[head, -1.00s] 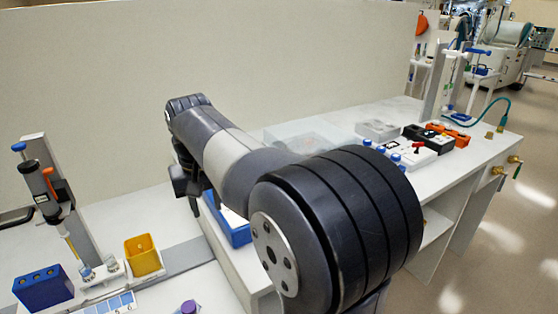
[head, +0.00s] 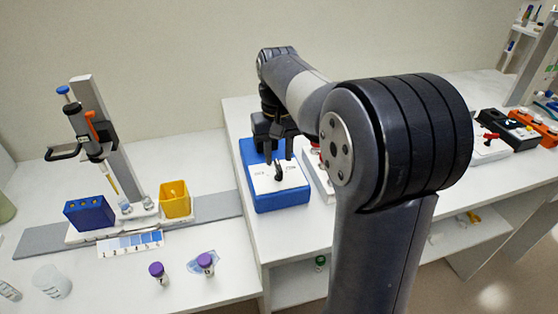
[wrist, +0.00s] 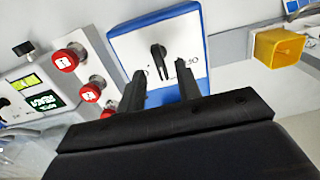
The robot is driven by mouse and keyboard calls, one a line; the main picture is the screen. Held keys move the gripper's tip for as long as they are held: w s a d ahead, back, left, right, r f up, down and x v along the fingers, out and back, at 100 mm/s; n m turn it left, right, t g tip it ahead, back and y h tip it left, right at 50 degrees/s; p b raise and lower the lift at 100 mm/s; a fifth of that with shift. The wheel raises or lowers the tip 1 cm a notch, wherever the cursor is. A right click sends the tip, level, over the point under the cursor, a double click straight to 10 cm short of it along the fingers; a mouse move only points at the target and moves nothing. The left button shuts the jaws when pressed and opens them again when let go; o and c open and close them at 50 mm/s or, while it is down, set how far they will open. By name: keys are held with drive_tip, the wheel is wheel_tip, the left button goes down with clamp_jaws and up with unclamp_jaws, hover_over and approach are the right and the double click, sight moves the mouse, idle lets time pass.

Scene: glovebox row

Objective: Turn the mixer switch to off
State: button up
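A blue box (head: 282,196) with a white top plate and a black rotary knob (head: 278,172) stands on the raised bench. The box (wrist: 205,60) and knob (wrist: 160,58) also show in the wrist view. Marks on the plate beside the knob are too blurred to read, so I cannot confirm that it is the mixer switch. My gripper (head: 279,152) is just above and behind the knob, pointing down.
A panel with red buttons (wrist: 66,60) stands close beside the blue box. A white unit with a red lever (head: 490,142), a black box and an orange box stand at right. A yellow cup (head: 175,199), pipette stand (head: 95,125) and purple-capped vials (head: 157,270) are on the lower bench.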

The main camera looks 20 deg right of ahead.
sight(278, 167)
drive_tip(key=shift+f, duration=1.2)
drive_tip(key=shift+c, duration=0.5)
clamp_jaws()
